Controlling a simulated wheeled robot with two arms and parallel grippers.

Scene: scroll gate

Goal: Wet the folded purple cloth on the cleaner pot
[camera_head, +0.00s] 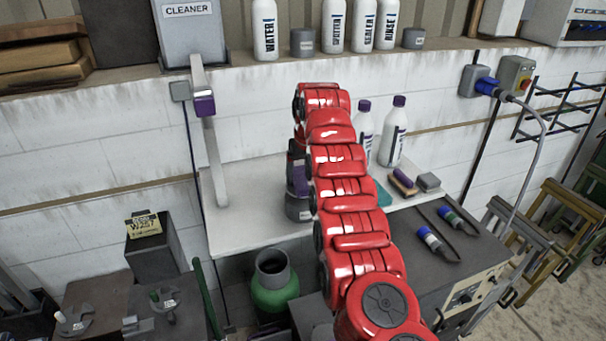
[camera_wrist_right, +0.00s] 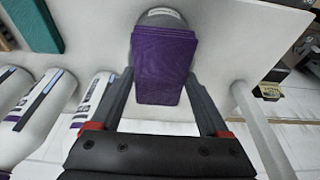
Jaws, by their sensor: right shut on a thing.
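The folded purple cloth (camera_wrist_right: 163,62) is between the two fingers of my right gripper (camera_wrist_right: 160,76), which is shut on it. In the head view a small purple part of it (camera_head: 298,180) shows beside my red right arm. A round grey pot (camera_wrist_right: 160,17) is just beyond the cloth in the wrist view; in the head view the pot (camera_head: 298,209) stands on the white bench, partly behind my arm. I cannot tell whether cloth and pot touch. My left gripper is not in view.
White bottles (camera_head: 390,135) stand on the bench (camera_head: 250,235) right of my arm, near a brush (camera_head: 403,182). A pale post (camera_head: 213,150) with a purple piece (camera_head: 203,103) rises at left. A grey CLEANER container (camera_head: 190,25) is on the upper shelf. The bench's left part looks clear.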

